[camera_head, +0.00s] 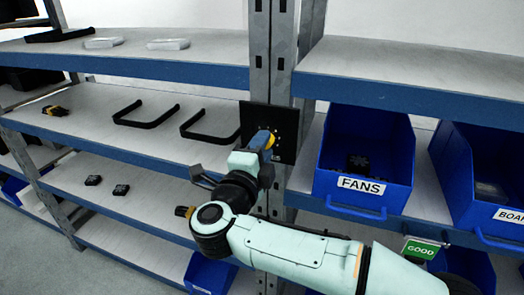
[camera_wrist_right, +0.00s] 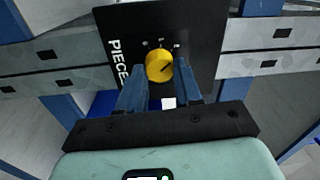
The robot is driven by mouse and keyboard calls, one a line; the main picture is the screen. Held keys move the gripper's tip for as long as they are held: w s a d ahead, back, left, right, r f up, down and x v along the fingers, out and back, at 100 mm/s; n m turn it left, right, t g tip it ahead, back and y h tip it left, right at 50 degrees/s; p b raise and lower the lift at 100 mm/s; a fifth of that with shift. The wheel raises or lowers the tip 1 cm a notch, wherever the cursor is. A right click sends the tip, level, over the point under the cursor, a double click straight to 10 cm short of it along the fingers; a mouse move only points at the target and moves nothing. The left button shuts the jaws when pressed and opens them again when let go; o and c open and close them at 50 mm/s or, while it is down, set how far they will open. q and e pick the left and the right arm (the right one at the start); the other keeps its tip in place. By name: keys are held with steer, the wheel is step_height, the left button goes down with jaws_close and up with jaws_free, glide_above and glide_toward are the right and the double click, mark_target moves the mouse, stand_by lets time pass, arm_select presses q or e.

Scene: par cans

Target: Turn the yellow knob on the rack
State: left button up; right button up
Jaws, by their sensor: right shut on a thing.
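The yellow knob (camera_wrist_right: 159,66) sits on a black panel (camera_wrist_right: 190,28) fixed to the rack's upright post. In the right wrist view the knob has a dark pointer line, with small white marks above it. My right gripper (camera_wrist_right: 160,72) has its two blue fingers on either side of the knob, shut on it. In the head view the black panel (camera_head: 285,147) is beside my right gripper (camera_head: 268,142), and only a little yellow of the knob (camera_head: 270,141) shows there. My left gripper is not in view.
A blue bin labelled FANS (camera_head: 362,190) stands right of the post, with another blue bin (camera_head: 490,190) beyond it. Black handles (camera_head: 146,118) lie on the left middle shelf.

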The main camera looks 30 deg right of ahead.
stand_by(0.3)
steer(key=o, duration=1)
steer(key=shift+o, duration=0.2)
steer(key=v, duration=1.3)
steer(key=shift+s+a, duration=0.2)
steer(key=shift+f, duration=0.1)
